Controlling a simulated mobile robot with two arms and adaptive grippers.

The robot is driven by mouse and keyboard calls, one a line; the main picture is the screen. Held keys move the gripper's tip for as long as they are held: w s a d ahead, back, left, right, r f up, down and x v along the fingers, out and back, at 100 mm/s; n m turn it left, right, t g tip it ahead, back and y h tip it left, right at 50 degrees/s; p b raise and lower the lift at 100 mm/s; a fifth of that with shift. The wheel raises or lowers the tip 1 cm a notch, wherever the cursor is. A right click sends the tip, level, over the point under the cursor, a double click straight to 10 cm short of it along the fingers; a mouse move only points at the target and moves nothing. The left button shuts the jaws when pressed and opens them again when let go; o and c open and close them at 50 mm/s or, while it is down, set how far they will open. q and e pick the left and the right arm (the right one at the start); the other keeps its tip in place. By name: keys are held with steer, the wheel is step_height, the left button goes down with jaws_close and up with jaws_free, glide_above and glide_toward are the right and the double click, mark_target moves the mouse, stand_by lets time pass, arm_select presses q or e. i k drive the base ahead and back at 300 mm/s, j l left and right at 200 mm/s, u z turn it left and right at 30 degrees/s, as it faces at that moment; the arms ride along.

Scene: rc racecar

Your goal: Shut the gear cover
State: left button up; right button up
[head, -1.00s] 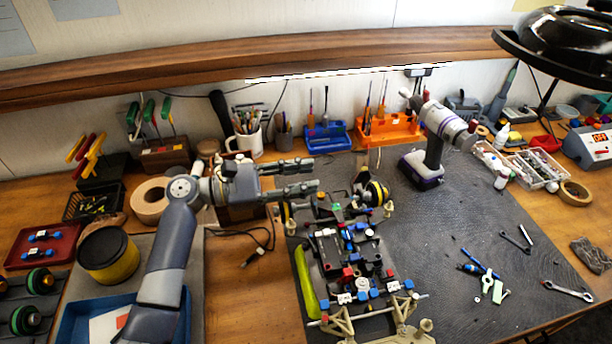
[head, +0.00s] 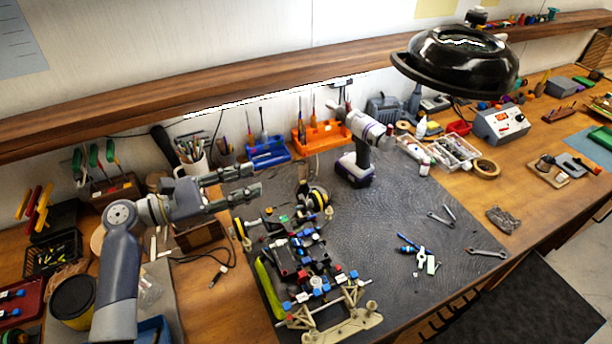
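The racecar chassis (head: 308,265) lies on the dark mat, with its black and yellow wheels at the far end and a cream frame at the near end. A lime-green strip (head: 269,290) runs along its left side. I cannot make out the gear cover or whether it is open. My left gripper (head: 254,180) is open and empty, with a gap between its two grey fingers. It points right, near the far left end of the chassis in the picture, and appears apart from it. My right gripper is not in view.
A cordless drill (head: 360,150) stands on the mat (head: 390,205) behind the chassis. Small tools, including a wrench (head: 487,253), lie on the right of the mat. A black lamp (head: 457,62) hangs at the upper right.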

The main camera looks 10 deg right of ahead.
mark_target(304, 189)
steer(key=k, duration=1.35)
